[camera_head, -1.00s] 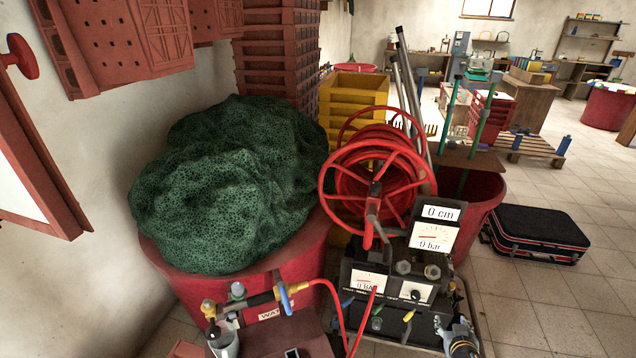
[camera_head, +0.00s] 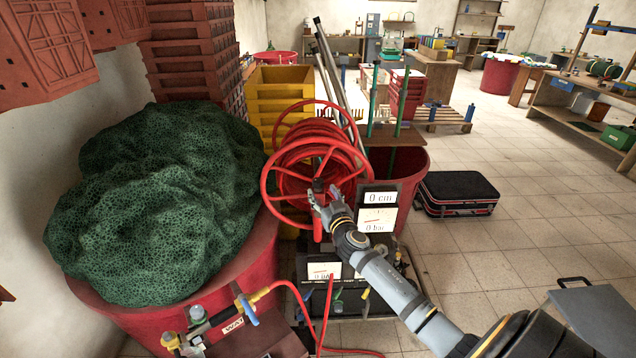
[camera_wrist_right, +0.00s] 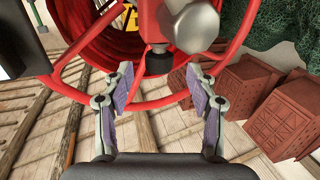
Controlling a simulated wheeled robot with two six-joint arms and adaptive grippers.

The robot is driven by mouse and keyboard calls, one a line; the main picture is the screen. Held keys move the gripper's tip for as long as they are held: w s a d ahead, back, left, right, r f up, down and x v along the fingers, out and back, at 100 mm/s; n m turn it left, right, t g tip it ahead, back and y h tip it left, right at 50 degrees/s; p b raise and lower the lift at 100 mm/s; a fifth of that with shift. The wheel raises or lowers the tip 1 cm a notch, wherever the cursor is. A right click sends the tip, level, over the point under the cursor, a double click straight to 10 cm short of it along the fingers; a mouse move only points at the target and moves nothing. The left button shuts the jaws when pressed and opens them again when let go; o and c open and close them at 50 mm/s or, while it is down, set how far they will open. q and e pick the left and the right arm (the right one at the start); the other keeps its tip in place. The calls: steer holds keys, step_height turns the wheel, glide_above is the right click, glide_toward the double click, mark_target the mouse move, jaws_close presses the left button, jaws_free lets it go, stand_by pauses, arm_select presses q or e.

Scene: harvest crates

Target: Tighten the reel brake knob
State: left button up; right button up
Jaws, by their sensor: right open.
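The red hose reel (camera_head: 268,190) stands behind the gauge panel (camera_head: 377,198). In the right wrist view, a short dark knob (camera_wrist_right: 159,64) with a metal collar sticks out from the red reel frame (camera_wrist_right: 150,20); it looks like the brake knob. My right gripper (camera_head: 324,199) is at the front of the reel, and its hand covers part of the hub in the head view. In the wrist view the right gripper (camera_wrist_right: 160,78) is open, with one finger on each side of the knob and gaps between. My left gripper is not in view.
A grey rounded handle (camera_wrist_right: 190,24) sits close beside the knob. A red tub (camera_head: 225,282) with green netting (camera_head: 160,200) stands left, and yellow crates (camera_head: 282,92) stand behind the reel. A black case (camera_head: 457,192) lies on the open floor at right.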

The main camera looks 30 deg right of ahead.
mark_target(320, 187)
steer(key=x, duration=0.4)
steer(key=shift+d, duration=0.1)
